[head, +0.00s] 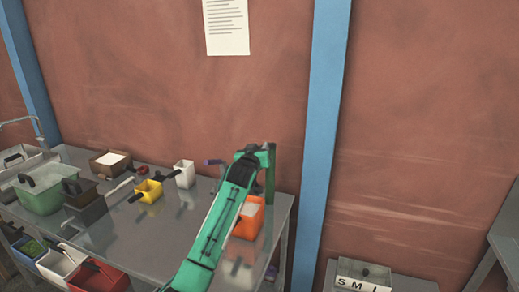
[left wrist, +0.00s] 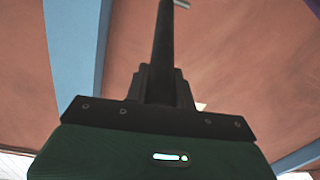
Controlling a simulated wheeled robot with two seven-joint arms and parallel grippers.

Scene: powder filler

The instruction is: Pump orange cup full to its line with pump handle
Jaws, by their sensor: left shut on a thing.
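The orange cup (head: 258,222) stands on the table's right end, partly hidden behind my left arm. Something pale shows inside it, but its line and fill level cannot be made out. The green stand of the powder filler (head: 271,176) rises just behind and right of the cup. My left gripper (head: 247,152) is at the top of this stand, shut on the pump handle, which it mostly hides. In the left wrist view, the dark gripper (left wrist: 162,85) fills the middle. My right gripper is out of view.
On the grey table (head: 140,236) stand a white cup (head: 184,175), a yellow scoop cup (head: 149,190), a green bin (head: 44,190) and a brown box (head: 110,164). White and red bins (head: 97,277) hang at the front edge. A blue post (head: 322,130) stands right of the table.

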